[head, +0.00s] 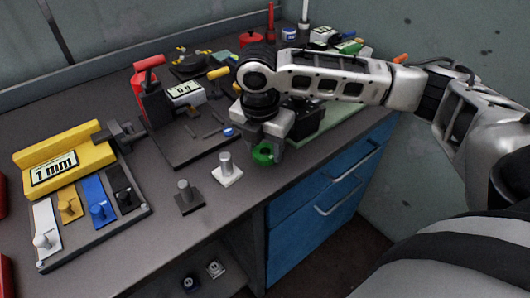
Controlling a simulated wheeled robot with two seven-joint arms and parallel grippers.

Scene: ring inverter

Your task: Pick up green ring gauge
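The green ring gauge (263,154) is near the front edge of the dark workbench, right of the middle of the head view. My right gripper (266,146) comes down over it from above, with its fingers at the ring. The gripper hides part of the ring, and I cannot tell whether the fingers are closed on it or whether it rests on the bench. My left gripper is not in view.
A silver post on a light base (227,170) and a dark post (187,197) stand left of the ring. Further left are a yellow "1 mm" holder (95,140) and a tray with coloured blocks. A device with a display (185,93) stands behind. Blue drawers (320,210) are below.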

